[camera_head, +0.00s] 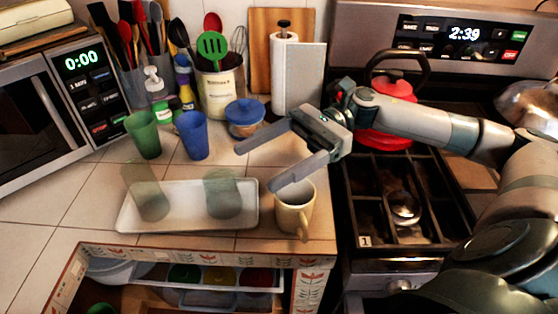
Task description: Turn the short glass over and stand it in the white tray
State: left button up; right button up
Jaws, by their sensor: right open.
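The white tray (186,222) lies on the tiled counter. The short glass (222,194), grey-green and see-through, stands upright in the right part of the tray; which end its mouth is at is hard to tell. A taller see-through glass (147,192) stands in the left part of the tray. My right gripper (258,168) reaches in from the right, open and empty, with its two fingers pointing left. It appears above the counter, right of the short glass and apart from it. My left gripper is not in view.
A cream mug (294,208) stands just right of the tray, below my right gripper. Green (143,134) and blue (193,136) cups and a blue-lidded bowl (246,117) stand behind the tray. An open drawer (180,275) is in front. The counter left of the tray is clear.

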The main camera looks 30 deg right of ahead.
jog(key=shift+s+d+r, duration=0.65)
jog(key=shift+s+d, duration=0.05)
jog(key=shift+s, duration=0.15)
